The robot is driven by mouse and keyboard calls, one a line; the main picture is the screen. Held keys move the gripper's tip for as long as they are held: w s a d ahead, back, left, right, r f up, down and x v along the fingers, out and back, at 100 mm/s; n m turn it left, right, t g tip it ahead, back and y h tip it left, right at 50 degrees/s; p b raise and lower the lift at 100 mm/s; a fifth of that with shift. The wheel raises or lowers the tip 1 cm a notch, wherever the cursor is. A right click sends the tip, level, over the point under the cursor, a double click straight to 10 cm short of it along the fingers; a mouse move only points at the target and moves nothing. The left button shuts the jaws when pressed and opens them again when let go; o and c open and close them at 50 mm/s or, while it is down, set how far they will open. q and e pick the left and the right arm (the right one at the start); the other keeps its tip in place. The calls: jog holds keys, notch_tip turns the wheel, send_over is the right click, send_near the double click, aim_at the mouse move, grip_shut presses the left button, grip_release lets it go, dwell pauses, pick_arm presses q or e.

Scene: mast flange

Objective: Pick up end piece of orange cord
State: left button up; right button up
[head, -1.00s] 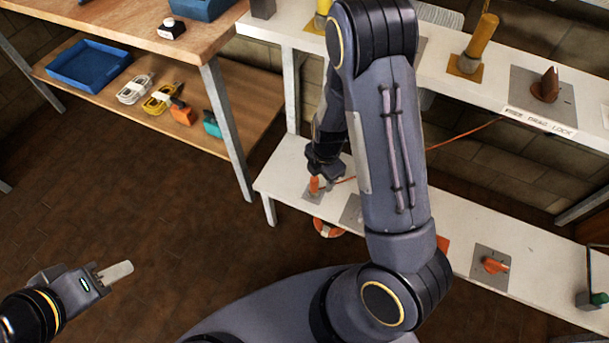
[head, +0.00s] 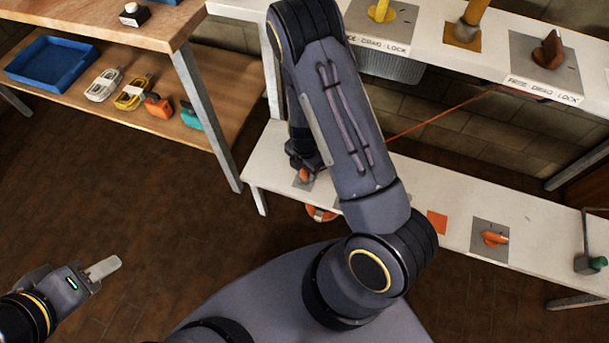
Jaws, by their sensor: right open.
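An orange end piece (head: 304,175) stands on a grey plate on the low white bench (head: 264,160). My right gripper (head: 306,166) is open right at it and partly covers it; whether the fingers touch it is hidden. The thin orange cord (head: 440,116) rises from behind my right arm toward the upper shelf; its lower stretch is hidden by the arm. My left gripper (head: 103,268) is over the floor at the lower left, away from the bench. Its fingers are seen as one pale strip, so its opening is unclear.
An orange ring-like thing (head: 321,213) shows below the bench edge. Another orange piece (head: 494,238) is on a plate further right. The upper white shelf (head: 450,62) holds fixtures. A wooden table with a blue tray (head: 50,64) stands left. Floor at left is clear.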

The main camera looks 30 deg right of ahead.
grip_shut()
jog(key=shift+r, duration=0.2)
jog(key=shift+r, duration=0.3)
notch_tip(320, 180, up, 2)
jog(key=shift+r+p, duration=0.2)
jog(key=shift+p, duration=0.35)
jog(key=s+r+p, duration=0.1)
jog(key=s+r, duration=0.4)
jog(key=s, duration=0.2)
jog(key=s+a+r+p, duration=0.1)
jog(key=s+r+p, duration=0.1)
jog(key=s+r, duration=0.2)
jog(key=s, duration=0.3)
jog(key=shift+a+r, duration=0.15)
jog(key=shift+r, duration=0.2)
